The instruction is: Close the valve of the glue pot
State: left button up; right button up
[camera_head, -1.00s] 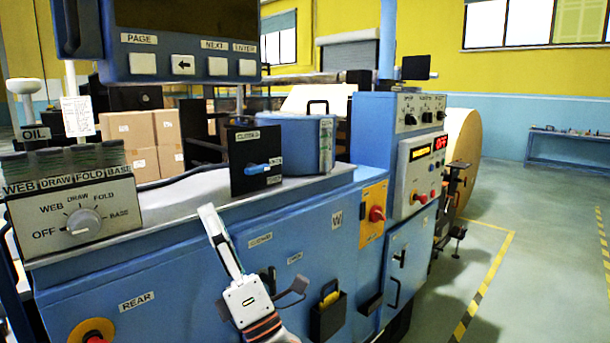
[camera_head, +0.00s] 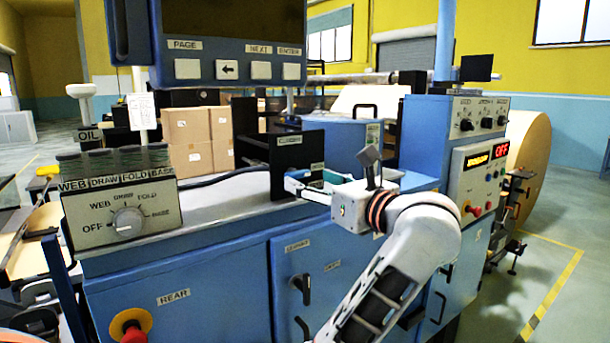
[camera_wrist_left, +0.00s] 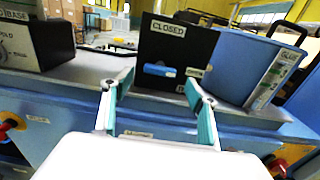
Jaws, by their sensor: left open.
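The glue pot (camera_head: 343,140) is a blue box with a black handle on the machine's top; it also shows in the left wrist view (camera_wrist_left: 243,65). In front of it stands a black valve panel (camera_head: 258,150), labelled CLOSED at its top in the left wrist view (camera_wrist_left: 185,48). Its blue valve lever (camera_wrist_left: 160,70) lies level, pointing sideways. My left gripper (camera_head: 303,181) is open and empty in front of the panel. In the left wrist view its fingertips (camera_wrist_left: 158,84) sit either side of the lever, apparently short of it. In the head view the gripper largely hides the lever.
A grey selector box (camera_head: 120,205) stands at the left on the machine's top. A blue display panel (camera_head: 235,45) hangs above. A control column (camera_head: 470,150) rises at the right. Cardboard boxes (camera_head: 195,140) are behind.

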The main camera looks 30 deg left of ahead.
aim_at(300, 176)
pick_arm(q)
jog(key=shift+x, duration=2.15)
jog(key=c, duration=1.1)
